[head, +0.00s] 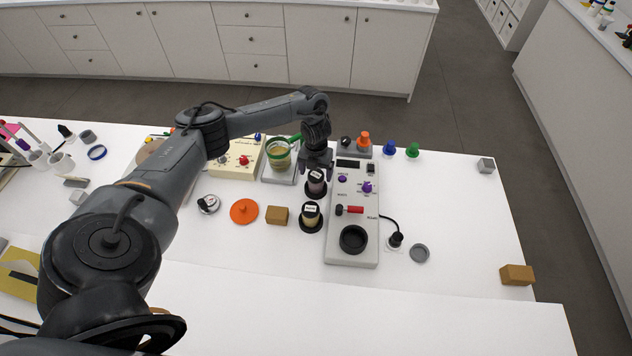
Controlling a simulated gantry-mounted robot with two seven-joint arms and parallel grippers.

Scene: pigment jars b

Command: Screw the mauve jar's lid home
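The mauve jar (316,187) stands upright in a dark round base on the white table, just left of the grey control panel. My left gripper (316,168) points down right over its top, with a finger to either side. The top of the jar is partly hidden by the gripper, so I cannot tell whether the fingers touch the lid or how the lid sits. My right gripper is not in view.
The control panel (342,220) is close on the right. An orange lid (244,211) and a brown block (277,215) lie to the left. The table's front right is mostly clear.

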